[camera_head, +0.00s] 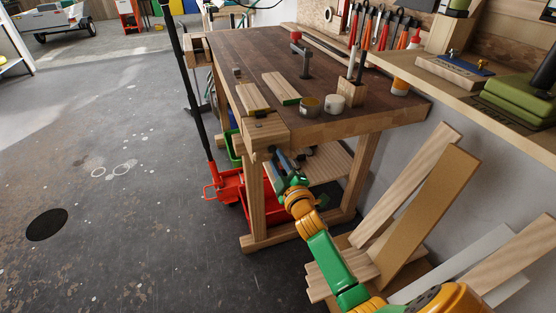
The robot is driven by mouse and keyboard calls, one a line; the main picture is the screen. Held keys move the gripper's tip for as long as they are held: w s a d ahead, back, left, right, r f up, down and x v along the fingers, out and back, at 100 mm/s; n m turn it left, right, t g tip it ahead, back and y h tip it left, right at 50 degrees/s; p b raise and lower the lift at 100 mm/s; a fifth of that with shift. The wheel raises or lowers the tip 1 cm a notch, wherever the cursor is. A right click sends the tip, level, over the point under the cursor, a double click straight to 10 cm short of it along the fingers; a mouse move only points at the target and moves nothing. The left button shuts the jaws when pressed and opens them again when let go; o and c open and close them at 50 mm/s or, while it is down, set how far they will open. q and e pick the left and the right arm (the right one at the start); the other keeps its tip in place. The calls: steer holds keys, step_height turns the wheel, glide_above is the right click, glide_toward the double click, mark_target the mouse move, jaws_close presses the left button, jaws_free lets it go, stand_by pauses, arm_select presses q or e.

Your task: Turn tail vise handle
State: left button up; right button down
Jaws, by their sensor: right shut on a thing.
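The tail vise (266,130) is the wooden block at the near end of the workbench (300,55). My right arm, green and orange, comes in from the lower right. Its gripper (277,158) is just below and in front of the vise, at the vise's near face. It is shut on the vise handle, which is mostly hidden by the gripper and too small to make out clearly. My left gripper is not in view.
Wooden boards (282,88), two small tins (310,105) and a holder with tools (352,90) stand on the bench top. A red jack (225,187) is on the floor left of the bench leg. Planks (430,215) lean at the right.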

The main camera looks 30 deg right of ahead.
steer(key=m, duration=0.2)
steer(key=m+p, duration=0.1)
steer(key=m, duration=0.1)
steer(key=m+p, duration=0.1)
steer(key=m, duration=0.1)
steer(key=shift+s+f, duration=0.1)
steer(key=shift+f, duration=0.25)
steer(key=m+p, duration=0.1)
steer(key=m, duration=0.4)
steer(key=shift+m, duration=0.4)
steer(key=c, duration=0.9)
jaws_free()
steer(key=o, duration=0.5)
steer(key=shift+r, duration=0.25)
steer(key=shift+c, duration=0.2)
